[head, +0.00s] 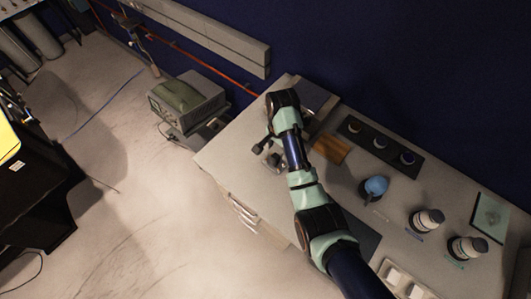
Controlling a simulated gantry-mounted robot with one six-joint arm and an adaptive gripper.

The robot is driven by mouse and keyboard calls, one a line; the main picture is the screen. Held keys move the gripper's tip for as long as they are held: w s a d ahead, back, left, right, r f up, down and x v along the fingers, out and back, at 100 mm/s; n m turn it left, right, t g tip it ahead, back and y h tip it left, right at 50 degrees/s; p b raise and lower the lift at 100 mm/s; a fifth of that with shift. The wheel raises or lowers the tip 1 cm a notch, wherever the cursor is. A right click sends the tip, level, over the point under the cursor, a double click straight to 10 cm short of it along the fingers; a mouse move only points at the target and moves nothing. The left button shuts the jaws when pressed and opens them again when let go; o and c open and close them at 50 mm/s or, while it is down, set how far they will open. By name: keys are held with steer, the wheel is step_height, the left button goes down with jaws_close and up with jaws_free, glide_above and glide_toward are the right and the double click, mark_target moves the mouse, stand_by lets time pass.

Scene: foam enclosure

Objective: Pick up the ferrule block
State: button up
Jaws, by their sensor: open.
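My gripper (267,151) is at the end of my arm, low over the left part of the workbench, and its jaws are open. A small greyish thing (276,160) shows right by the fingers; it is too small and dark to tell whether it is the ferrule block or part of my gripper. A brown wooden-looking block or board (330,150) lies on the bench just right of my forearm, partly hidden by it. I cannot tell for sure which thing is the ferrule block.
The workbench (225,152) carries a black strip with several round pieces (381,143), a blue bulb (376,186), two white-and-dark jars (427,220) (467,248), a green-grey pad (490,216) and a white tray (403,284). A dark box (318,100) stands by the wall. The bench's front left is bare.

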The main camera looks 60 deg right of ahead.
mark_target(275, 156)
step_height(275, 156, down, 2)
steer(key=shift+a+f, duration=0.1)
steer(key=shift+f, duration=0.05)
steer(key=f, duration=0.3)
steer(key=f+b, duration=0.1)
steer(key=f, duration=0.1)
steer(key=shift+w+d, duration=0.2)
steer(key=shift+w, duration=0.1)
steer(key=shift+c, duration=0.3)
jaws_close()
